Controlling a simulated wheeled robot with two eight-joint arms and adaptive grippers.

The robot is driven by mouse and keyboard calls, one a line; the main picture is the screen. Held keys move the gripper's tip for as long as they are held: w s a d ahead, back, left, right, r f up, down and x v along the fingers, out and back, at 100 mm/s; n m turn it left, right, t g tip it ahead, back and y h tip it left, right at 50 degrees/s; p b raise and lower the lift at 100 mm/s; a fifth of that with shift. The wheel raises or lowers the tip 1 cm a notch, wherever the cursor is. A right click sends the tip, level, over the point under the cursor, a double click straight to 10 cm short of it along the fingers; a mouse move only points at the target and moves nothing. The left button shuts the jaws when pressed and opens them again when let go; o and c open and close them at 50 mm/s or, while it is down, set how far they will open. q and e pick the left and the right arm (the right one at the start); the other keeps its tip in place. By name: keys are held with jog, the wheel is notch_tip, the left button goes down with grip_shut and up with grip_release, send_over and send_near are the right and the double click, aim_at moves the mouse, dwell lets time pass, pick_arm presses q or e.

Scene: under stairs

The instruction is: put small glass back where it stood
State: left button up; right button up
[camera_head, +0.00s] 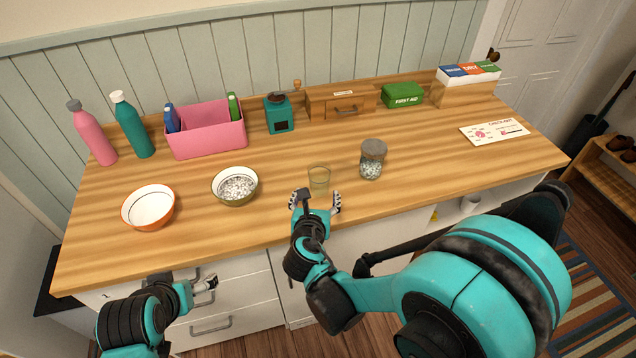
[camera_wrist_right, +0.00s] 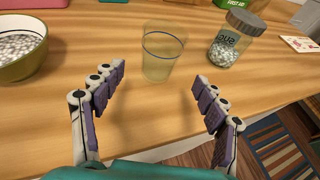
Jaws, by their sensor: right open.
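The small glass (camera_head: 319,178) is clear and stands upright on the wooden counter near its front edge. In the right wrist view the small glass (camera_wrist_right: 160,56) shows a blue line around it below the rim. My right gripper (camera_head: 316,200) is open and empty, just in front of the glass. In the right wrist view its two fingers (camera_wrist_right: 160,83) are spread wide, with the glass just beyond the gap between them. My left gripper (camera_head: 205,285) is low, in front of the drawers and below the counter edge; its opening is hard to make out.
A lidded jar (camera_head: 372,160) stands right of the glass. A green bowl of pale pieces (camera_head: 238,197) stands to its left, with an orange bowl (camera_head: 149,208) farther left. A pink bin (camera_head: 207,138), teal grinder (camera_head: 280,117) and wooden drawer box (camera_head: 330,103) line the back.

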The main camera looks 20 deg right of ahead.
jog(key=shift+v, duration=1.05)
jog(key=shift+s+d+m, duration=0.25)
jog(key=shift+d+m, duration=0.05)
jog(key=shift+m, duration=0.2)
jog(key=m, duration=0.2)
jog(key=s+d+m+g, duration=0.1)
jog(key=m, duration=0.1)
jog(key=s+d+m, duration=0.1)
jog(key=shift+d+m+g, duration=0.25)
jog(key=shift+m+g, duration=0.15)
jog(key=s+r+m+g+y, duration=0.1)
jog(key=s+m, duration=0.5)
jog(key=m, duration=0.6)
jog(key=s+m+g+y, duration=0.3)
jog(key=s+m, duration=0.4)
jog(key=m, duration=0.6)
jog(key=shift+d+r+y, duration=0.3)
jog(key=shift+d+r, duration=0.05)
jog(key=shift+d, duration=0.15)
